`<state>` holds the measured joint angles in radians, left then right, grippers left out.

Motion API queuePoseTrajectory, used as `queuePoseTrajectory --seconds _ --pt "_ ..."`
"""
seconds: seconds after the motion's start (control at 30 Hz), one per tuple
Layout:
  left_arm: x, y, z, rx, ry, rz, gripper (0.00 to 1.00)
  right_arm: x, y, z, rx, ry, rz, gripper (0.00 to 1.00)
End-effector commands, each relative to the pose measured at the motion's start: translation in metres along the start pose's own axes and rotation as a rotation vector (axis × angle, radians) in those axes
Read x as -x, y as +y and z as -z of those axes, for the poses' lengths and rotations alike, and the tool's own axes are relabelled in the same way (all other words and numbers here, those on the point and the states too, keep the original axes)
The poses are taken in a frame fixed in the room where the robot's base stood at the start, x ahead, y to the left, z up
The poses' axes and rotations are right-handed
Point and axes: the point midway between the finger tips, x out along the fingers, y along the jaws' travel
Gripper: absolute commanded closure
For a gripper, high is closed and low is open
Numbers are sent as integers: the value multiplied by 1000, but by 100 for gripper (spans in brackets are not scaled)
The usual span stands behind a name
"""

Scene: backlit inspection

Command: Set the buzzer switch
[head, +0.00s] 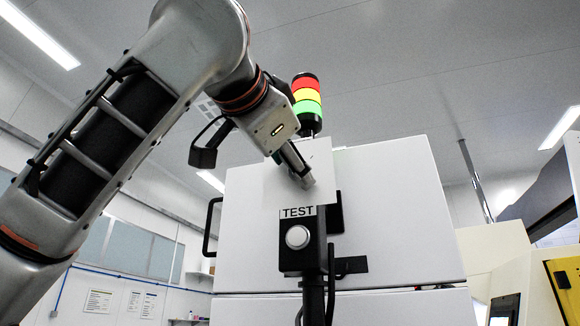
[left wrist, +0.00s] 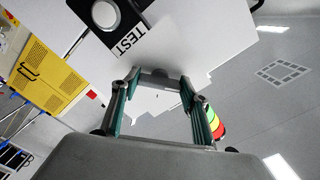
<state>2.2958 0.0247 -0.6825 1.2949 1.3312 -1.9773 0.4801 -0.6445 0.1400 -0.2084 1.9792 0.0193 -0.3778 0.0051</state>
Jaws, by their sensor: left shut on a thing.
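A white plate (head: 285,187) stands above a black box with a TEST label (head: 297,212) and a round white button (head: 298,237). My left gripper (head: 304,180) reaches down to the front of the plate from the upper left. In the left wrist view its fingers (left wrist: 157,78) are shut on a small dark grey piece (left wrist: 157,75) at the plate, apparently the buzzer switch. The fingers hide most of it in the head view, so its setting cannot be told. The TEST label (left wrist: 130,42) and button (left wrist: 105,14) show beyond the fingertips. My right gripper is not in view.
A large white cabinet (head: 400,220) stands close behind the plate. A red, yellow and green signal tower (head: 307,95) rises behind the wrist. A black handle (head: 211,228) sticks out at the cabinet's left. A yellow machine (head: 563,285) stands at the right.

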Motion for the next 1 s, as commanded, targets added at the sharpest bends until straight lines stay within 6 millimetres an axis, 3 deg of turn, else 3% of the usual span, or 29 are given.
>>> queuePoseTrajectory --seconds 0.77,0.8,0.83,0.87,1.0 --pt "-1 2 0 104 -1 -3 77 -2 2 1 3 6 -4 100" --pt "-1 2 0 104 -1 -3 51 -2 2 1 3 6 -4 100" --pt "-1 2 0 104 -1 -3 43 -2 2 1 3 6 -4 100" --pt "-1 2 0 104 -1 -3 39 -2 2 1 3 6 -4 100" --pt "0 1 0 103 -1 -2 39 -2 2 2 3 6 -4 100"
